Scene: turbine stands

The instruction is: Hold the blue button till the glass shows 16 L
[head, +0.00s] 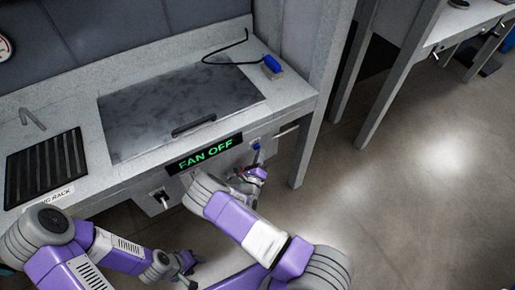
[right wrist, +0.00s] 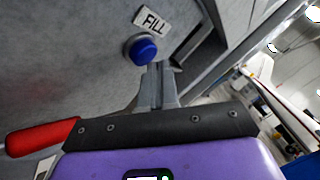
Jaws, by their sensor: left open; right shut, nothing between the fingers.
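The blue button (head: 256,146) is on the front panel of the bench, right of the green "FAN OFF" display. It also shows in the right wrist view (right wrist: 144,50), round, beside a "FILL" label (right wrist: 152,21). My right gripper (right wrist: 156,72) is shut and empty. Its fingertips are close to the button's lower right edge; I cannot tell whether they touch it. In the head view my right gripper (head: 259,166) is just below the button. My left gripper (head: 188,272) is open, low in front of the bench, away from the button. I see no glass with a litre reading.
The "FAN OFF" display (head: 205,152) sits on the bench front. A dark panel with a handle (head: 180,100), a black rack (head: 45,168) and a blue-handled tool (head: 271,64) are on top. A red handle (right wrist: 40,137) shows in the wrist view. Floor to the right is clear.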

